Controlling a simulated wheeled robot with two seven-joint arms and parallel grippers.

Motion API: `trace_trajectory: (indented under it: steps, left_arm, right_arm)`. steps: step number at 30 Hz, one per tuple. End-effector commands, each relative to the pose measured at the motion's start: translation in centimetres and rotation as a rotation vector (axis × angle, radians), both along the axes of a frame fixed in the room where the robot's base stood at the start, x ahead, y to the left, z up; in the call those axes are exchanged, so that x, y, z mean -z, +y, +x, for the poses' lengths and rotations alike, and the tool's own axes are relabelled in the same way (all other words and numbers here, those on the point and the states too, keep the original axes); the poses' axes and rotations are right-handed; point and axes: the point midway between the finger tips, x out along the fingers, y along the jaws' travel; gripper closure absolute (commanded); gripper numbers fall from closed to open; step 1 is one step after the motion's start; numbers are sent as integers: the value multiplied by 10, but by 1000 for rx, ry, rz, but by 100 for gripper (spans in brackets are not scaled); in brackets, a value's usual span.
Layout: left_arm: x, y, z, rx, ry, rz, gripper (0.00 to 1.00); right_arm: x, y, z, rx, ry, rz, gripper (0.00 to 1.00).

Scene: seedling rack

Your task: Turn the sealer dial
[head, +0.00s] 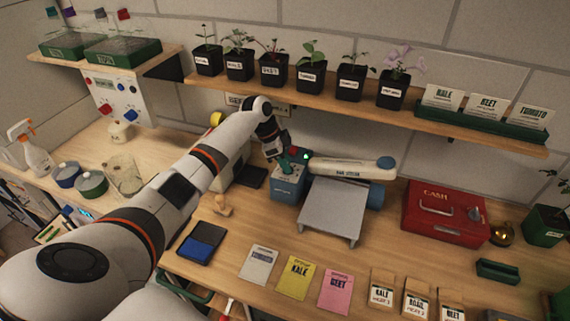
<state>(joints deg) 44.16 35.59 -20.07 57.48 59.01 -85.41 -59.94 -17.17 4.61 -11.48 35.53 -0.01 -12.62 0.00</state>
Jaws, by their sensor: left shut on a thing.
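The bag sealer stands on the bench in the middle of the head view, with a blue body (288,188), a white lever arm (345,166) pointing right, and a grey platform (331,208) in front. A small green light shows on top of it. My left gripper (287,161) reaches down from the left onto the top of the blue body. It is shut on the sealer dial, which the fingers mostly hide. How far the dial is turned cannot be told. My right gripper does not show.
A red cash box (445,213) stands right of the sealer. Seed packets, including a yellow packet (296,278) and a pink packet (335,292), lie along the front. A shelf (330,98) with potted seedlings runs above the bench.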

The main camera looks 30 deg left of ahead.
Motion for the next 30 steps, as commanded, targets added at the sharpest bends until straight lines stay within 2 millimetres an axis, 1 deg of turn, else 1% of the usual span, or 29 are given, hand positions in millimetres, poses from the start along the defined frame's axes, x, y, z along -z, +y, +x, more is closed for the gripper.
trace_trajectory:
  steps: [14,15,17,18,26,30]
  left_arm:
    - [-1,1,1,11,-2,3,92]
    - [-1,1,1,11,-2,3,64]
    - [-1,1,1,11,-1,2,54]
    - [-1,1,0,11,-1,2,48]
    - [-1,1,0,11,-1,2,47]
    - [-8,5,-1,11,-2,3,47]
  right_arm:
    - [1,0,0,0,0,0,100]
    - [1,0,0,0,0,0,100]
    - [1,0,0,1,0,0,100]
    - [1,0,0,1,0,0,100]
    - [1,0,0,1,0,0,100]
    - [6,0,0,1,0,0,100]
